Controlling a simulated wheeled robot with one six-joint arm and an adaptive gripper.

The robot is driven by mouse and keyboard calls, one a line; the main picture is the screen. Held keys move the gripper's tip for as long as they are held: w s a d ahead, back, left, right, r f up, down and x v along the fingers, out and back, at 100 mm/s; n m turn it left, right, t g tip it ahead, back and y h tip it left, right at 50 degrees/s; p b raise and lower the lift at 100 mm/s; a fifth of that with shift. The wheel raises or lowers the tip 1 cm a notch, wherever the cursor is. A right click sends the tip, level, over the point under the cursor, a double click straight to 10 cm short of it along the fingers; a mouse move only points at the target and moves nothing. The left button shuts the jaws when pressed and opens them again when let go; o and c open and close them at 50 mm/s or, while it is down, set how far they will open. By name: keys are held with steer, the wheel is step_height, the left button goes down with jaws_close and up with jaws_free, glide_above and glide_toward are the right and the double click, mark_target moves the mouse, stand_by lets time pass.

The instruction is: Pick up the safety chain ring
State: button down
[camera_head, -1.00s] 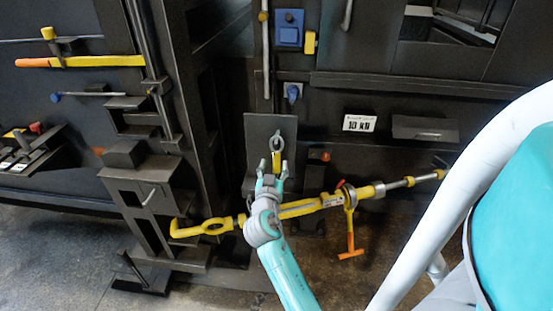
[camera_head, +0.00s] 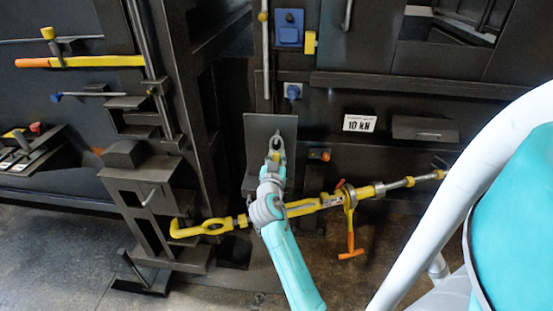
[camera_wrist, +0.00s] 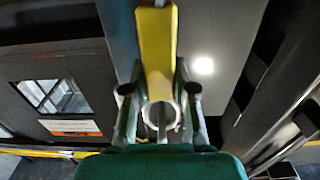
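The safety chain ring (camera_wrist: 160,115) is a grey metal loop with a yellow tag-like piece (camera_wrist: 156,45) above it in the wrist view. In the head view it hangs in front of a dark upright plate (camera_head: 257,124), where a grey link (camera_head: 281,140) shows at the top. My gripper (camera_head: 275,155) is up at the plate and hides most of the ring there. In the wrist view my gripper's fingers (camera_wrist: 158,82) are apart, one on each side of the yellow piece and ring. Whether they touch it I cannot tell.
A yellow tensioning bar (camera_head: 320,203) with an orange-ended handle (camera_head: 350,240) runs across low, behind my arm. A dark bracket stand (camera_head: 150,200) is at left. A 10 kN label (camera_head: 360,123) is on the dark wall at right. Open floor lies below.

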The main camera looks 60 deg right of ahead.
mark_target(276, 153)
steer(key=shift+r, duration=0.1)
steer(key=shift+r, duration=0.5)
steer(key=shift+s+a+r, duration=0.1)
steer(key=shift+a+r, duration=0.1)
steer(key=shift+r, duration=0.4)
steer(key=shift+a+r, duration=0.15)
steer(key=shift+r, duration=0.45)
steer(key=v, duration=1.7)
steer(key=shift+s+a, duration=0.1)
steer(key=shift+s, duration=0.05)
